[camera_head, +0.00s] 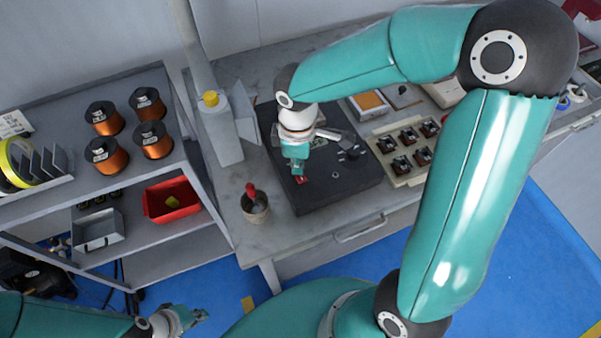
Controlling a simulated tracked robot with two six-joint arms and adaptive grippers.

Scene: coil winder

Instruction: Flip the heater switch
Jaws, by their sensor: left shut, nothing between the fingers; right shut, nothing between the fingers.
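A black machine base (345,190) lies on the grey bench. A small red part (301,181), probably the heater switch, sits near its front left edge. My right gripper (298,171) points down just above this red part, with its fingers shut and empty. The tips overlap the red part in the picture, and I cannot tell whether they touch it. The position of the switch is too small to read. My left gripper (197,316) is low at the bottom left, shut and empty, away from the bench.
A pot with a red-handled tool (256,208) stands left of the machine. A grey post with a yellow cap (211,98) rises behind it. A tray of small coils (399,172) lies to the right. A shelf at left holds copper spools (107,154) and a red bin (160,212).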

